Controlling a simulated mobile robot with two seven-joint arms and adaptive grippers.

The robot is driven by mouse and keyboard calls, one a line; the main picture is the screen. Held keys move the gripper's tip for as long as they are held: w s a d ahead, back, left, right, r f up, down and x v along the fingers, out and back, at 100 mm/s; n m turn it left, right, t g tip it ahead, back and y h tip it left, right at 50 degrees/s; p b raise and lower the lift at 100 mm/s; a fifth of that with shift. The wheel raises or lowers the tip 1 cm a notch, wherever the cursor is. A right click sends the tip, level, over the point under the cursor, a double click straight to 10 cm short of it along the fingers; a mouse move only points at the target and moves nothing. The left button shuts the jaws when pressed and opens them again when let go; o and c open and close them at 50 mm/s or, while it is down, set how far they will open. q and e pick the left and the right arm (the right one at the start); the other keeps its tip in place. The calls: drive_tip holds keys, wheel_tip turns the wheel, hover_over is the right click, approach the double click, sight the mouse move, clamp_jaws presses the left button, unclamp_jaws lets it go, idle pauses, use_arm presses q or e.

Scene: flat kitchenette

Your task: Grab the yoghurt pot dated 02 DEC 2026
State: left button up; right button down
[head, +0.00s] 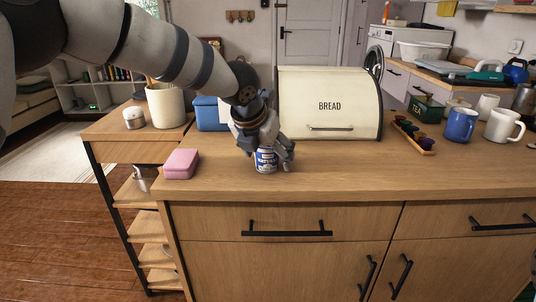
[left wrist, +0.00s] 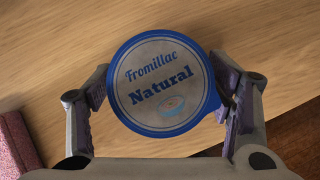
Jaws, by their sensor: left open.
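A small yoghurt pot (head: 266,161), white and blue with a red mark, stands upright on the wooden counter near its front edge. In the left wrist view its round blue-rimmed lid (left wrist: 160,85) reads "Fromillac Natural". No date can be read in either view. My left gripper (head: 274,158) reaches down over the pot from above. Its jaws are open, with one finger on each side of the pot; in the left wrist view the fingers (left wrist: 163,98) lie very close to the lid's edge, and I cannot tell whether they touch. My right gripper is not in view.
A pink box (head: 181,164) lies left of the pot. Behind stand a cream bread bin (head: 328,92) and a blue box (head: 207,113). A tray of dark cups (head: 414,137), a blue mug (head: 460,124) and white mugs are at right. The counter front between is clear.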

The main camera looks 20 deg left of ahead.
use_arm(q)
drive_tip(key=shift+r, duration=0.25)
drive_tip(key=shift+c, duration=1.4)
drive_tip(key=c, duration=1)
drive_tip(key=shift+c, duration=0.2)
